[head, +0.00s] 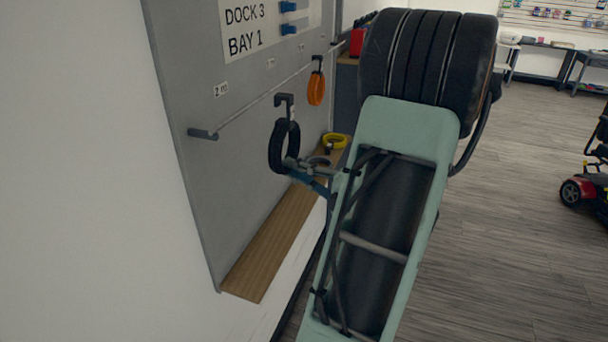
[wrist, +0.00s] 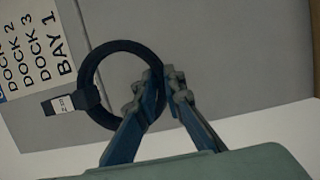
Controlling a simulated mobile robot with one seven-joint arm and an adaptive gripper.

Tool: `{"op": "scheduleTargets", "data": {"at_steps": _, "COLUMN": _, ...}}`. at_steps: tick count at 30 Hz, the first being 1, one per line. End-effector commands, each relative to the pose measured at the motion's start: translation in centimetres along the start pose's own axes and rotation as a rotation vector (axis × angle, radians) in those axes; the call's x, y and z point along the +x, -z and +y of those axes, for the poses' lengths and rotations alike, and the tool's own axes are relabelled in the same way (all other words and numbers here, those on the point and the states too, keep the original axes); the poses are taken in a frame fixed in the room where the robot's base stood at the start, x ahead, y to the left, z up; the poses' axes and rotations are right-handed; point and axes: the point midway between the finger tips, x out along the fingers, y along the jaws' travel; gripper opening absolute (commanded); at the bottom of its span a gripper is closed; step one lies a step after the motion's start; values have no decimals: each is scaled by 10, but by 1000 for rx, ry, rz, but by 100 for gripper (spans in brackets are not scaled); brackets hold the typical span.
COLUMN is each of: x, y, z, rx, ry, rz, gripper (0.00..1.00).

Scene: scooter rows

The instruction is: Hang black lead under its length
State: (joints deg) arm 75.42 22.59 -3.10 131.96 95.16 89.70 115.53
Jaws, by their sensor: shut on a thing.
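The black lead (head: 275,150) is a coiled ring with a black hook (head: 284,100) at its top and a white tag. In the head view it hangs upright in front of the grey board, with the hook just below the rail line; I cannot tell whether they touch. My gripper (head: 293,165) is shut on the ring's lower right side. In the wrist view my gripper (wrist: 167,82) pinches the lead (wrist: 88,68), and its tag (wrist: 62,103) is too small to read surely. The rail (head: 240,112) has small length labels above it, one reading "2 m" (head: 220,89).
An orange lead (head: 316,88) hangs from the rail farther along. A yellow coil (head: 335,141) and a dark ring (head: 318,160) lie on the wooden ledge (head: 262,255). The ledge's near end is bare. A red scooter (head: 575,190) stands far right.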

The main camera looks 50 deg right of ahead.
Motion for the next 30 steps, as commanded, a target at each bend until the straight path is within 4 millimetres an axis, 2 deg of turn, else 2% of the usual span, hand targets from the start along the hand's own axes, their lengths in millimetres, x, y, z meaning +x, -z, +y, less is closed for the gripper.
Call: {"op": "scheduleTargets", "data": {"at_steps": 30, "x": 79, "y": 22, "z": -2, "rx": -3, "ry": -3, "rz": 3, "gripper": 0}}
